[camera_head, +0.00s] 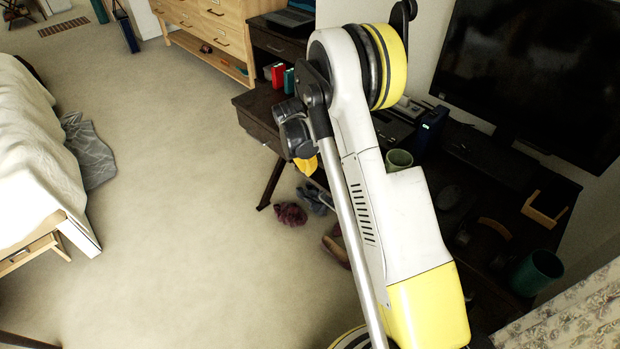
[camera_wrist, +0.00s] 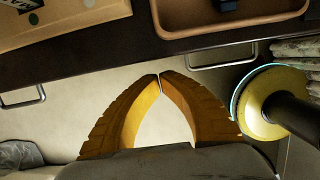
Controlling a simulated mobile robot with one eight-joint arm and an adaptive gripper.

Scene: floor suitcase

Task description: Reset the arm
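My arm stretches up through the right half of the head view, folded at a large yellow joint. My gripper shows in the wrist view (camera_wrist: 160,79) with its two orange fingers curved inward. The fingertips meet, or very nearly so, and nothing is held between them. Pale floor shows through the gap below the tips. In the head view only a small yellow-orange part of the gripper (camera_head: 306,166) shows beside the arm, near the desk's front edge; the rest is hidden.
A dark desk (camera_head: 258,110) runs behind my arm, carrying a monitor (camera_head: 540,75), a green cup (camera_head: 537,272) and small items. Shoes (camera_head: 291,214) lie below it. In the wrist view a brown tray (camera_wrist: 185,22) sits on the desk. A bed (camera_head: 30,150) stands left; the carpet between is open.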

